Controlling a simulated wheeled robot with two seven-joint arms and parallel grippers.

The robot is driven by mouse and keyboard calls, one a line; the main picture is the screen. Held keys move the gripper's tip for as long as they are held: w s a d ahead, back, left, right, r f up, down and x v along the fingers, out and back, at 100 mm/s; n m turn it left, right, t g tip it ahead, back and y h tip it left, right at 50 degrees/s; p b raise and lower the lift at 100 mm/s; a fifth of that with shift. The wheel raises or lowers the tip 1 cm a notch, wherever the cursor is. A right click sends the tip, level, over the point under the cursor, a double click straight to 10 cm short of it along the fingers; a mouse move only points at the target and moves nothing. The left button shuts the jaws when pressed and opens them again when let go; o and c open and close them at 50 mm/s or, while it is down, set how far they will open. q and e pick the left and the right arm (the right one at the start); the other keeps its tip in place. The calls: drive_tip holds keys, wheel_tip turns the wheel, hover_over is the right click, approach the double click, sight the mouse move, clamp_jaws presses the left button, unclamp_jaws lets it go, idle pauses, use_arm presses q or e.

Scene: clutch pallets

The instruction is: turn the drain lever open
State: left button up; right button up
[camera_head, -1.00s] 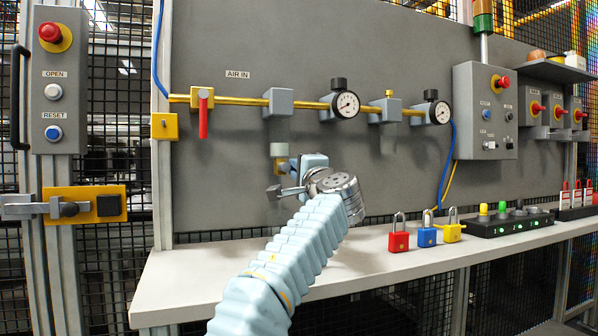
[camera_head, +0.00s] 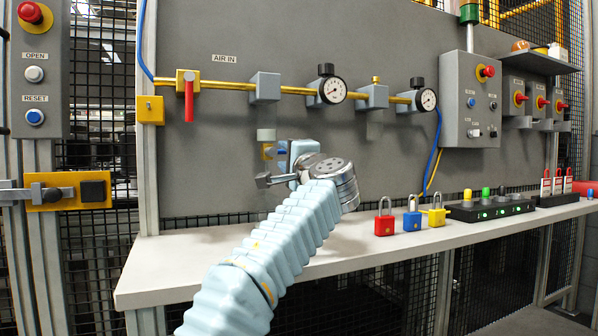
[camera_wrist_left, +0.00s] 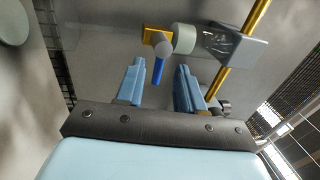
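The drain lever (camera_wrist_left: 158,71) is a short blue handle on a small yellow valve (camera_wrist_left: 157,34) under the grey filter bowl (camera_wrist_left: 185,37). In the head view the lever (camera_head: 282,152) is a small blue piece beside the yellow valve (camera_head: 268,152), partly hidden by my gripper. My left gripper (camera_head: 281,166) is at the panel just below and right of the valve. In the left wrist view its two light blue fingers (camera_wrist_left: 160,66) are apart, with the lever's free end in the gap between them. Neither finger clearly touches it. My right gripper is out of view.
A yellow air pipe (camera_head: 298,90) with a red-handled valve (camera_head: 189,98) and gauges (camera_head: 333,90) runs above. Red, blue and yellow padlocks (camera_head: 412,222) stand on the white bench (camera_head: 200,262), right of my arm. The bench's left end is clear.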

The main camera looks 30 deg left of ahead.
use_arm(q)
drive_tip(key=b+v, duration=0.2)
drive_tip(key=v, duration=0.8)
drive_tip(key=shift+s+d+b, duration=0.25)
drive_tip(key=shift+s+b, duration=0.05)
drive_tip(key=shift+b, duration=0.1)
drive_tip(key=shift+f, duration=0.15)
